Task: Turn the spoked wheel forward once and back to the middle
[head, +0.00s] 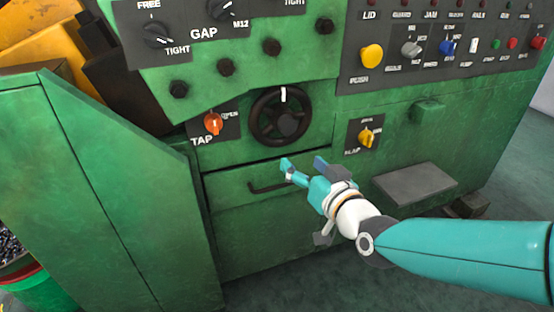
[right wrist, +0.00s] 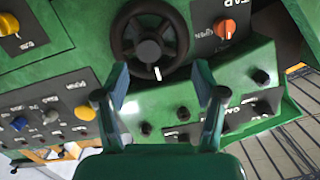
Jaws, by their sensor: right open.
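The spoked wheel (head: 280,116) is black, with a round hub and a white mark at the top of its rim. It is mounted on the green machine front between the orange TAP knob and the yellow knob. The wheel also shows in the right wrist view (right wrist: 149,42), upside down, beyond the fingertips. My right gripper (head: 302,163) is open and empty, below and in front of the wheel. Its two fingers (right wrist: 162,88) stand wide apart in the right wrist view, with no contact with the wheel visible. My left gripper is not in view.
The orange TAP knob (head: 213,123) is left of the wheel, the yellow knob (head: 366,138) right. A drawer handle (head: 270,187) is below. Black knobs (head: 271,47) sit above. A grey step plate (head: 414,184) juts out at right. A green side panel (head: 100,200) stands at left.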

